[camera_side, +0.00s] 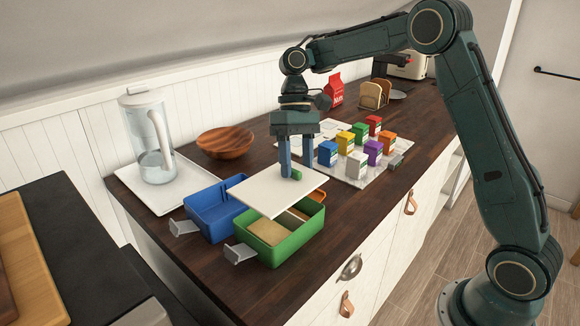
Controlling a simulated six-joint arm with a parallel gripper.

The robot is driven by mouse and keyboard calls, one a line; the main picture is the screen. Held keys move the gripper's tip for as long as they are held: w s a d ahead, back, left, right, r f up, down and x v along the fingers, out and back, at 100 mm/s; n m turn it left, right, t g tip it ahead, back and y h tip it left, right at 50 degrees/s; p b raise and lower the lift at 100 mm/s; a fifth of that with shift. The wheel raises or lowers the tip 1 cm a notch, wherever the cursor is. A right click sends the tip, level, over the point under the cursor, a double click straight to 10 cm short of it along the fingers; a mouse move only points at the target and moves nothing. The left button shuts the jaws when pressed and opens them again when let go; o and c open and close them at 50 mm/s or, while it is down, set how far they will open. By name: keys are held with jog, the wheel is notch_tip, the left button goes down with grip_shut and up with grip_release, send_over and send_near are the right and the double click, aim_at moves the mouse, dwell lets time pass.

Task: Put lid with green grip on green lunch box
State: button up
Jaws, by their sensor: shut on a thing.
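The lid (262,193) is a flat white plate with a small green grip (297,175). My gripper (295,168) points down, and its blue fingers are shut on the green grip. The lid hangs over the back part of the green lunch box (282,250) and part of the blue one. It hides some of both. The front of the green box is open to view, with tan food and a divider inside. A grey clip sticks out at its left. I cannot tell how high the lid is above the rim.
The open blue lunch box (205,213) stands close at the left, and something orange (317,195) shows at the right. Several coloured cartons stand on a pale mat (352,180) behind. A pitcher (150,140) on a tray and a wooden bowl (225,142) are at the back left.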

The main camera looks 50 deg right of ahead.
jog(key=shift+f, duration=0.15)
jog(key=shift+f, duration=2.85)
